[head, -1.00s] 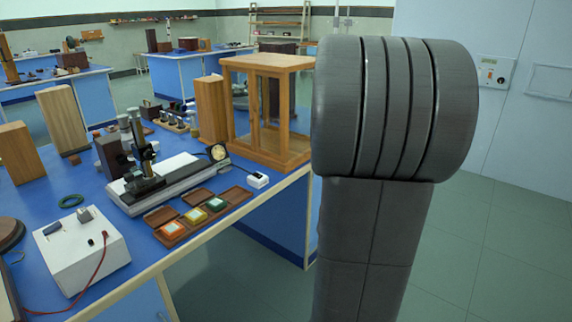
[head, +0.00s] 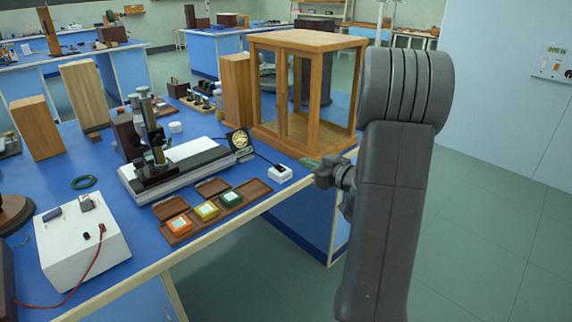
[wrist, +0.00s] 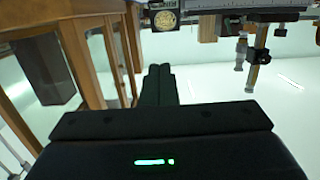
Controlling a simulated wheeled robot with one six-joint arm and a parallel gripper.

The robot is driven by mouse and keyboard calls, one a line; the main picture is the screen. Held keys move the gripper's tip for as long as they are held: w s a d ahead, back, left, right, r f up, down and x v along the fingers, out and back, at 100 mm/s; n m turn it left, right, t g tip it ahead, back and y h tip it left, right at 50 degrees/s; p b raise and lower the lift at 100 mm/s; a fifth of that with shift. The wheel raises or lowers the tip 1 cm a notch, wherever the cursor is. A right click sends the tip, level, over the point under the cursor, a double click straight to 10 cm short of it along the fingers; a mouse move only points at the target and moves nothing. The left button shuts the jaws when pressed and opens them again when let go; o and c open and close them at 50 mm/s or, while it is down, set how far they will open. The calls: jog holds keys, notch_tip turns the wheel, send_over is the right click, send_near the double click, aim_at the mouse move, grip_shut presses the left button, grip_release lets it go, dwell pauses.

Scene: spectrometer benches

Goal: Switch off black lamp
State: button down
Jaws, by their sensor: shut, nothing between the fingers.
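A small black lamp (head: 240,143) with a round, pale yellowish face stands at the right end of the long white instrument base. I cannot tell surely whether it is lit. A dark cable runs from it to a small white box (head: 279,173) with a dark patch on top, near the bench's front edge. My gripper (head: 308,162) is just right of the white box and in front of the wooden cabinet. In the wrist view, my gripper (wrist: 158,72) is shut and empty. The lamp (wrist: 165,19) shows beyond the fingers at the top; I cannot make out the white box there.
The glazed wooden cabinet (head: 303,40) stands close behind my gripper. A brown tray (head: 254,190) with orange, yellow and green squares lies left of the white box. A microscope-like instrument (head: 152,130) stands farther left. Open floor lies to the right.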

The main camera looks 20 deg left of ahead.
send_over(284, 170)
jog(key=shift+s+d+f, duration=0.2)
jog(key=shift+d+f, duration=0.1)
jog(key=shift+f, duration=0.3)
jog(key=f, duration=0.1)
jog(key=f+b, duration=0.1)
jog(key=f, duration=0.1)
jog(key=shift+w+a+f, duration=0.15)
jog(key=shift+a+f, duration=0.05)
jog(key=shift+f, duration=0.3)
